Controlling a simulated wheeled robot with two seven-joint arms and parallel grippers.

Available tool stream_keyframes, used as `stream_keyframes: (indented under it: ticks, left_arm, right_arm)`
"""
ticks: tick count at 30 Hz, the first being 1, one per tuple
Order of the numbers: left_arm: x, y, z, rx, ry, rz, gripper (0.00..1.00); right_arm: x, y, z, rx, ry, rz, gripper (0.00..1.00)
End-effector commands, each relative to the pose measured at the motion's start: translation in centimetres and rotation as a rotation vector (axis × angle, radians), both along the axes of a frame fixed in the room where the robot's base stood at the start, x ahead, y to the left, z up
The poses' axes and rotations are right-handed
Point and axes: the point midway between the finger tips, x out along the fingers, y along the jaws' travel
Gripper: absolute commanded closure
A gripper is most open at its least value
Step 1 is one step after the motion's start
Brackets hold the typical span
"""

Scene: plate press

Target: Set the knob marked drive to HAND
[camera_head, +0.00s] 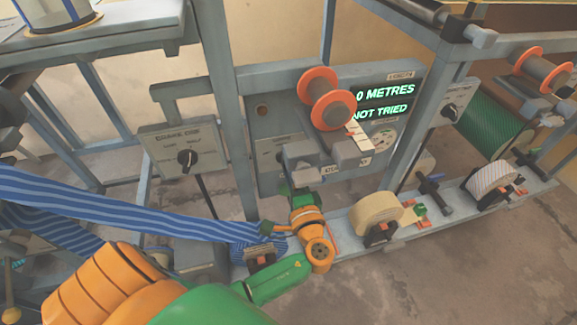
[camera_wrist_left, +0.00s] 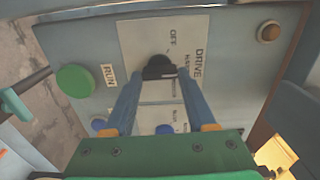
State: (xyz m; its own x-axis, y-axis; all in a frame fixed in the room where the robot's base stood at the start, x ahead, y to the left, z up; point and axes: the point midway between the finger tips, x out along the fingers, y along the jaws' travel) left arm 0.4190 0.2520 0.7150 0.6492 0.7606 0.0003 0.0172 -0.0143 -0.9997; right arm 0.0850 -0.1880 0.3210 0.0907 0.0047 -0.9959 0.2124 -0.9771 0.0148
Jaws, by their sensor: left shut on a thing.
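The black drive knob (camera_wrist_left: 158,67) sits on a pale plate (camera_wrist_left: 135,42) marked DRIVE in the left wrist view. OFF is readable, and a label beside the knob, partly hidden, seems to begin with HA. My left gripper (camera_wrist_left: 159,82) is shut on the knob, one finger on each side. The direction the knob points is hidden. In the head view my left gripper (camera_head: 300,197) is at the front of the panel (camera_head: 262,118), below the orange-flanged spool, and hides the knob. My right gripper is not in view.
A green button (camera_wrist_left: 75,81) marked RUN and an amber lamp (camera_wrist_left: 269,32) flank the plate. The display (camera_head: 385,102) reads 0 METRES and NOT TRIED. An orange-flanged spool (camera_head: 325,98) juts out above my gripper. Blue striped cloth (camera_head: 120,205) runs left.

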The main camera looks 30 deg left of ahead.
Motion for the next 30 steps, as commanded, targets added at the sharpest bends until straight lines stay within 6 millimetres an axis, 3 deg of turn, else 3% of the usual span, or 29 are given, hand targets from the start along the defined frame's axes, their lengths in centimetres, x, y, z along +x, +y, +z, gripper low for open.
stream_keyframes:
  ticks: [16,17,20,30]
  left_arm:
    - [0.03,-0.01,0.01,0.014,0.017,-0.001,0.99]
    - [0.03,-0.01,0.01,0.014,0.017,-0.001,0.41]
    - [0.02,-0.01,0.01,0.014,0.017,0.000,0.14]
    - [-0.35,-0.48,-0.10,0.013,0.018,-0.001,0.14]
  right_arm:
    - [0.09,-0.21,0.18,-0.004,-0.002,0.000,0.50]
    - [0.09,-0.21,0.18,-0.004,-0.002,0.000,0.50]
    - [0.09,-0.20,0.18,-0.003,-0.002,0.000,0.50]
    - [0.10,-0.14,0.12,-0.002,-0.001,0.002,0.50]
